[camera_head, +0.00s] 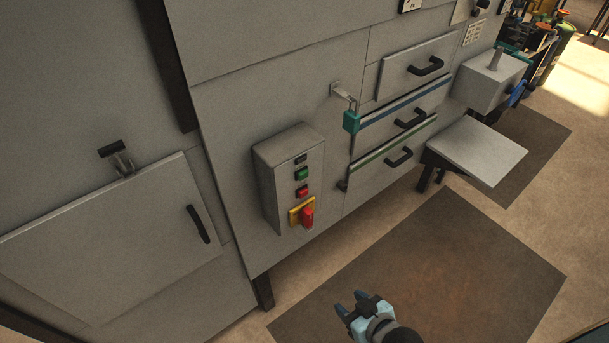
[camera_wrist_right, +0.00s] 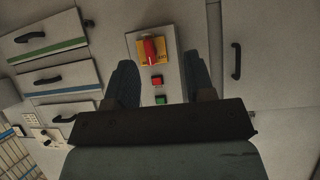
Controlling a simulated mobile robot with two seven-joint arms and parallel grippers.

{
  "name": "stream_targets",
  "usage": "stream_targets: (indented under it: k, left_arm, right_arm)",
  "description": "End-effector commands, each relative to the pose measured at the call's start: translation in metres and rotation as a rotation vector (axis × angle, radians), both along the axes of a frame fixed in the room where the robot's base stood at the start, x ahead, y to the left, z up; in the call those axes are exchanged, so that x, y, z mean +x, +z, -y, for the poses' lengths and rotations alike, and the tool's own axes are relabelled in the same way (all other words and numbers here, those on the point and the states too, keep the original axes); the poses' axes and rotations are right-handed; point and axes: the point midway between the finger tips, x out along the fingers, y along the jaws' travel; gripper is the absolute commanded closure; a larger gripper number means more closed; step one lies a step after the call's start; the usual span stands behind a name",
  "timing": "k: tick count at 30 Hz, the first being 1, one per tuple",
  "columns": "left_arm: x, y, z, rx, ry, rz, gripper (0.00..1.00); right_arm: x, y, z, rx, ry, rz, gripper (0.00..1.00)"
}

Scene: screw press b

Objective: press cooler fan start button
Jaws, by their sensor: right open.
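A grey control box (camera_head: 289,180) is mounted on the machine front. On its face are a dark label, a green button (camera_head: 302,174), a red button (camera_head: 302,192) and a red rotary switch (camera_head: 307,216) on a yellow plate. In the right wrist view the box appears upside down, with the green button (camera_wrist_right: 161,100) and the red button (camera_wrist_right: 156,80) between my fingers. My right gripper (camera_head: 351,301) is open and empty, apart from the box and lower in the head picture. Which button is the cooler fan start cannot be read. My left gripper is not in view.
A hinged panel (camera_head: 115,240) with a black handle is at the left. Drawers (camera_head: 415,68) with black handles and a teal padlock (camera_head: 351,122) are right of the box. A grey tray (camera_head: 478,149) juts out farther right. A dark mat (camera_head: 430,270) lies on the floor.

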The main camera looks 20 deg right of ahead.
Motion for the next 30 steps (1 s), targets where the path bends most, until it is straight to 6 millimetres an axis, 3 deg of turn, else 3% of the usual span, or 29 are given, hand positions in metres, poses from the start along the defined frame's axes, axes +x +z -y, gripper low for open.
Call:
stream_targets:
  k: [2, 3, 9, 30]
  left_arm:
    - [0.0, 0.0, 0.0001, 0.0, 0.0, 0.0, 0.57]
    - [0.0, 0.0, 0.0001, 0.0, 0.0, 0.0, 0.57]
    - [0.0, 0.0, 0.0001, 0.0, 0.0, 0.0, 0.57]
    - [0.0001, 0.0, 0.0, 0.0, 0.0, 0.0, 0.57]
  right_arm:
    - [0.0001, 0.0001, 0.0001, 0.0, 0.0, 0.0, 0.51]
    - [0.0001, 0.0001, 0.0001, 0.0, 0.0, 0.0, 0.56]
    - [0.0, 0.0001, 0.0002, 0.0, 0.0, 0.0, 1.0]
    - [0.0, 0.0001, 0.0003, 0.0, 0.0, 0.0, 1.0]
